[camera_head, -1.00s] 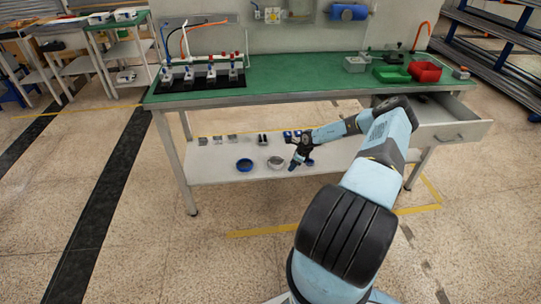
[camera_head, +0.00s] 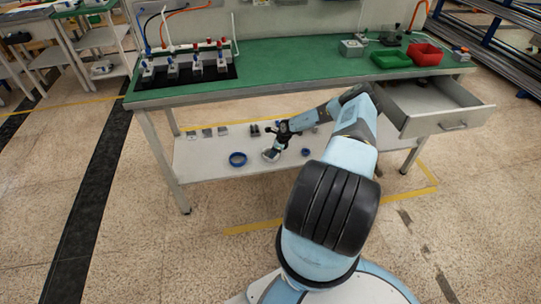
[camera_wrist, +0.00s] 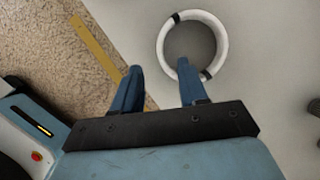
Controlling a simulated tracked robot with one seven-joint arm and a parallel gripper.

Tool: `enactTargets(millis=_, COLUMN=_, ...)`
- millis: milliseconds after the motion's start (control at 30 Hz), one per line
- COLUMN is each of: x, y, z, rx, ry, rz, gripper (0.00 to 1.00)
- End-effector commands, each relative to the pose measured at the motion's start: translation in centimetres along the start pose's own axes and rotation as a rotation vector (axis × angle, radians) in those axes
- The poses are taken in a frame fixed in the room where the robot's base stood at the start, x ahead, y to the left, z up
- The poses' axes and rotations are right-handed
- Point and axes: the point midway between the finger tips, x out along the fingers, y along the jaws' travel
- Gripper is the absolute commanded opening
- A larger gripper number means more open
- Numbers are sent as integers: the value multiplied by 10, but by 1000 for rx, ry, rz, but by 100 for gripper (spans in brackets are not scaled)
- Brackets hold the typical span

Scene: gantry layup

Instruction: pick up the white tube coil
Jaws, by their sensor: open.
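The white tube coil (camera_wrist: 222,42) is a ring with dark bands, lying on the pale lower shelf (camera_head: 205,173) of the bench, at the top of the wrist view. In the head view my gripper (camera_head: 271,154) is over its place and mostly hides it. In the wrist view my gripper (camera_wrist: 160,68) is open, with two blue fingers and nothing held. The right fingertip overlaps the coil's lower left, its tip showing inside the ring. The left fingertip is outside the ring, to its left. I cannot tell the height gap.
A blue coil (camera_head: 237,159) lies left of my gripper and a smaller blue ring (camera_head: 306,152) right of it. Small parts (camera_head: 207,132) line the shelf's back. The green benchtop (camera_head: 290,60) is above the shelf. An open drawer (camera_head: 447,117) juts out at right.

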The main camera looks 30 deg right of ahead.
Motion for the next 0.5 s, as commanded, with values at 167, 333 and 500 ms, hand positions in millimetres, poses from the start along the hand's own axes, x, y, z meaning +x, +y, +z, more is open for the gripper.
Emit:
enactTargets(millis=167, x=13, y=0, z=0, rx=2, ry=0, rz=-1, gripper=43)
enactTargets(millis=333, x=26, y=0, z=1, rx=1, ry=0, rz=0, gripper=43)
enactTargets(millis=500, x=49, y=-2, z=2, rx=2, ry=0, rz=0, gripper=43)
